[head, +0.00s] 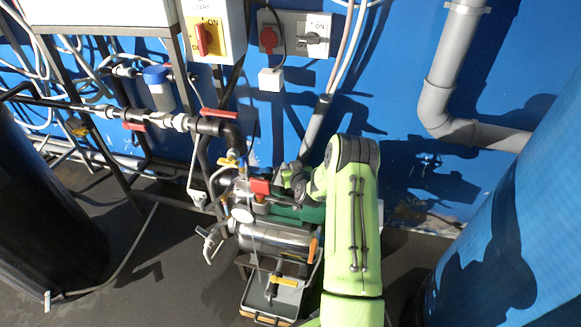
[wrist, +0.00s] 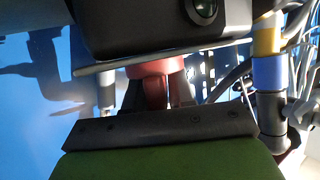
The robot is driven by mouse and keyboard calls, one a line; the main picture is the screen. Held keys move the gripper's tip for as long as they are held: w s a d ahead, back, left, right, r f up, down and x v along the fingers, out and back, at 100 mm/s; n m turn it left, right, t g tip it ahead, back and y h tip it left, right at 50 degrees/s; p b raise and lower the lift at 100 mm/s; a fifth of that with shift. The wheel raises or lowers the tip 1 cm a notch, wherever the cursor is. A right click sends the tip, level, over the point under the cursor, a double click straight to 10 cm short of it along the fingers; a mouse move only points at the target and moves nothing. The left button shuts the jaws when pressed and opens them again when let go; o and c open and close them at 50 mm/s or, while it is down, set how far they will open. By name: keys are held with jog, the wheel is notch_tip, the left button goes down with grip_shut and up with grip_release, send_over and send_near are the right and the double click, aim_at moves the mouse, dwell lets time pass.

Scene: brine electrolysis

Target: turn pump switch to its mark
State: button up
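Two rotary switches are on the wall in the head view. One is a red knob on a yellow plate (head: 207,39) marked ON. The other is a grey knob (head: 313,38) on a white box, also marked ON. I cannot tell which one is the pump switch. My gripper (head: 288,178) is well below both, above the green and silver pump (head: 278,237) and close to a red part (head: 260,187). In the wrist view a red object (wrist: 155,82) shows beyond dark gripper parts. I cannot tell if it lies between the fingers, and the fingertips are not clear.
A red plug (head: 268,38) with a cable is beside the grey knob. Pipes with red-handled valves (head: 220,114) run left of my arm. A large blue tank (head: 510,235) stands at right and a black tank (head: 45,215) at left. A grey pipe (head: 440,85) is on the wall.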

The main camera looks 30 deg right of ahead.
jog(key=shift+o, duration=1.3)
jog(key=shift+d+f+n+t+y+b, duration=0.1)
jog(key=shift+f+n+t+y+b, duration=0.2)
jog(key=shift+n+y+b, duration=0.5)
jog(key=shift+r+n+y+b, duration=0.1)
jog(key=shift+n+y+b, duration=0.35)
jog(key=shift+y, duration=0.35)
jog(key=p+v, duration=0.2)
jog(key=v, duration=1.3)
jog(key=s+a+r+n+g+y+p, duration=0.2)
jog(key=a+r+n+g+y+p, duration=0.2)
jog(key=a+r, duration=1.2)
jog(key=a+n+p, duration=0.1)
jog(key=p, duration=0.2)
jog(key=shift+a+g+y, duration=0.3)
jog(key=shift+a, duration=0.1)
